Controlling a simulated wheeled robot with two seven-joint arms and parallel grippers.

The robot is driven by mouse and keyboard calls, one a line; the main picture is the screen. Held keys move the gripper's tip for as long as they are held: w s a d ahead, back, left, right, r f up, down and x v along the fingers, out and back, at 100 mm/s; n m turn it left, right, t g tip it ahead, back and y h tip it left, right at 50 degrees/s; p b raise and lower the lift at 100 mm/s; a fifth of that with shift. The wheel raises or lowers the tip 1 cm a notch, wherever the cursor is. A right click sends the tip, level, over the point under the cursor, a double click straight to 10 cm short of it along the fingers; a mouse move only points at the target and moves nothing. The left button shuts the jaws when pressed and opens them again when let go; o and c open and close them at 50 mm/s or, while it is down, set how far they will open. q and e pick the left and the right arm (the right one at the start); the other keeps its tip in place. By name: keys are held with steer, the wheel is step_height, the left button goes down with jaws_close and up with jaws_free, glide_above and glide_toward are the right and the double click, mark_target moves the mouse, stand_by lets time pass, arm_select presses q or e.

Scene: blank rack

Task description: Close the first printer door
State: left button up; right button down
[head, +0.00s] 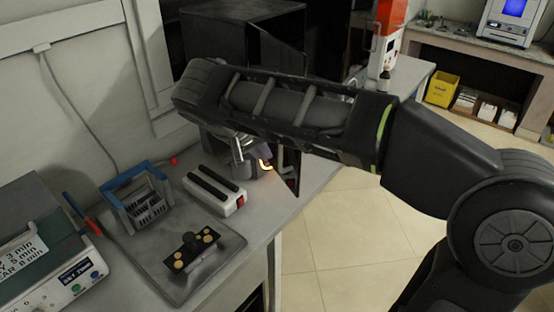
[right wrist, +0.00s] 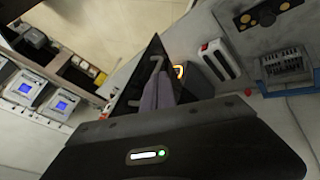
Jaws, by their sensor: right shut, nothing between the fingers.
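The printer (head: 215,42) is a black box at the back left of the counter in the head view, partly hidden by my right arm. Its dark door (head: 288,168) appears to stand open, jutting out towards the counter's front edge; the arm hides its middle. In the right wrist view the door seems to be the dark panel (right wrist: 139,78) beside the fingers. My right gripper (head: 264,152) is shut and empty, low over the counter close to the door; its grey fingers (right wrist: 157,88) overlap the panel. I cannot tell whether they touch it. My left gripper is out of view.
A white device with black bars (head: 217,190), a blue rack (head: 143,198) and a dark board (head: 178,262) lie on the counter. An orange glowing ring (head: 267,165) shows near the gripper. A red-and-white machine (head: 390,30) stands behind. Tiled floor (head: 345,235) is open at right.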

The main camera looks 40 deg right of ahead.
steer(key=shift+f, duration=0.1)
steer(key=b, duration=0.6)
glide_toward(295, 166)
step_height(295, 166, down, 3)
steer(key=w+a, duration=0.2)
steer(key=d, duration=0.4)
steer(key=shift+s+d+f+p, duration=0.1)
steer(key=shift+s+f+p, duration=0.1)
steer(key=shift+f+p, duration=0.15)
